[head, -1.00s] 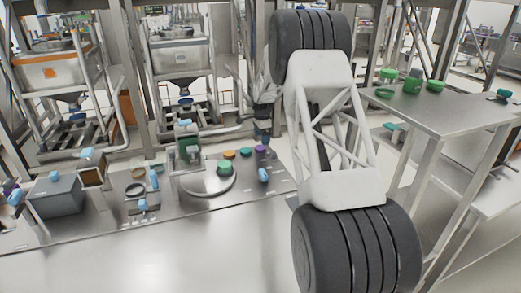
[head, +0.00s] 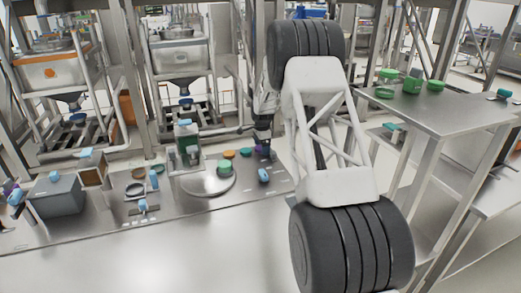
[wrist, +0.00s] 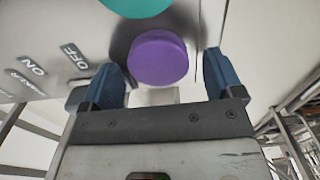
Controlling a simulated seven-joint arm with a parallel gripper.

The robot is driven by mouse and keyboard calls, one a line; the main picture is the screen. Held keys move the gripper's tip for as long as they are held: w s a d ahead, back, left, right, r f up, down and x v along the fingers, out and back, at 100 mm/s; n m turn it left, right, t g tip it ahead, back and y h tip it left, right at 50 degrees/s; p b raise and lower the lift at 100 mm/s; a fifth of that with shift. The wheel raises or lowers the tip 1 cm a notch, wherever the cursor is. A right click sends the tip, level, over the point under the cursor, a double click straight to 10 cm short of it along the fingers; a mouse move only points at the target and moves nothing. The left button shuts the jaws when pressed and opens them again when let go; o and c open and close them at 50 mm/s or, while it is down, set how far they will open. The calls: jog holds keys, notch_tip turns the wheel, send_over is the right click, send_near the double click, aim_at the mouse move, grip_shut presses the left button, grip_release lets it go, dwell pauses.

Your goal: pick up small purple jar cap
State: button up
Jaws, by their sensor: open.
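The small purple jar cap (wrist: 158,58) lies on the steel table surface. In the wrist view it sits between and slightly beyond the two blue fingertips, nearer the middle. My gripper (wrist: 163,82) is open, with one finger on each side of the cap and a visible gap to each. In the head view my gripper (head: 263,141) is low over the table, and the cap (head: 260,149) shows just under it, partly hidden. I cannot tell the exact height of the fingers above the table.
A teal cap (wrist: 135,4) lies close beyond the purple one. In the head view an orange cap (head: 229,154), a green jar (head: 224,167) and a blue-capped item (head: 263,175) are nearby. A round steel plate (head: 208,186) lies to the left. Table front is clear.

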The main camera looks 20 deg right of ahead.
jog(key=shift+c, duration=0.3)
jog(key=c, duration=0.9)
notch_tip(320, 180, up, 10)
dwell(0.4)
jog(key=shift+a, duration=0.1)
dwell(0.4)
jog(key=s+a+r+n, duration=0.1)
jog(key=s+a+n, duration=0.1)
jog(key=s+a, duration=0.2)
jog(key=s+a+r+n, duration=0.1)
jog(key=s+a, duration=0.3)
jog(key=a, duration=0.5)
jog(key=s+a+n, duration=0.3)
jog(key=s+a, duration=0.2)
jog(key=a, duration=0.1)
jog(key=shift+a+r, duration=0.35)
jog(key=shift+r, duration=0.05)
